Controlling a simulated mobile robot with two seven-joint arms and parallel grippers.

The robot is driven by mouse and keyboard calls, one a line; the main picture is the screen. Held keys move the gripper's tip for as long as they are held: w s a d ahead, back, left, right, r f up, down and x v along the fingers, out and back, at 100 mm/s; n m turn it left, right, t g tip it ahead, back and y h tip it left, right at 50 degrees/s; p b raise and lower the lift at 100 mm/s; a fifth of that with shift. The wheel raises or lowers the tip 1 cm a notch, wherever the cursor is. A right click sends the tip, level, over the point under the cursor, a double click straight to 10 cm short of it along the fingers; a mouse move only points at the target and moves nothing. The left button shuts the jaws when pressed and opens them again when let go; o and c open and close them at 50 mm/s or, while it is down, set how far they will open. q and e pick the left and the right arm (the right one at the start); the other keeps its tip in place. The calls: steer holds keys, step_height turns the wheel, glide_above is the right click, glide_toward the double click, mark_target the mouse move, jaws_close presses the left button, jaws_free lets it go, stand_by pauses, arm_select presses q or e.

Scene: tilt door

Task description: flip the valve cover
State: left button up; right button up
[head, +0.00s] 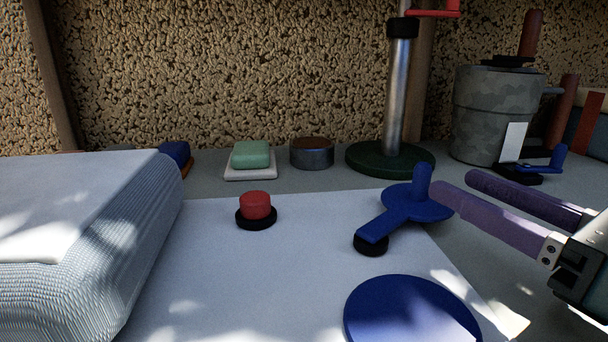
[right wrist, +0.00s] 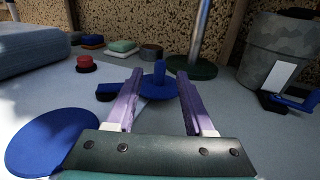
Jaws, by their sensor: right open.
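A blue cover (head: 420,203) has a round plate, an upright peg (head: 423,180) and an arm reaching to a black round base (head: 371,244). I take this for the valve cover. It also shows in the right wrist view (right wrist: 160,88). My right gripper (head: 453,184), with purple fingers, is open just right of the peg. In the right wrist view the peg stands between the lines of the two fingers, near their tips. I cannot tell if they touch. A flat blue disc (head: 412,312) lies nearer, at the front. My left gripper is not in view.
A red button (head: 256,205) on a black base stands left of the cover. A large pale ribbed block (head: 90,230) fills the left. Behind are a green soap-like block (head: 251,154), a round tin (head: 312,153), a metal post (head: 397,100) and a grey canister (head: 490,110).

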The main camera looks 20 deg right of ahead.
mark_target(417, 163)
steer(key=w, duration=0.6)
steer(key=w+a, duration=0.1)
steer(key=w, duration=0.2)
steer(key=shift+w+r, duration=0.1)
steer(key=shift+w, duration=0.15)
jaws_close()
stand_by(1.1)
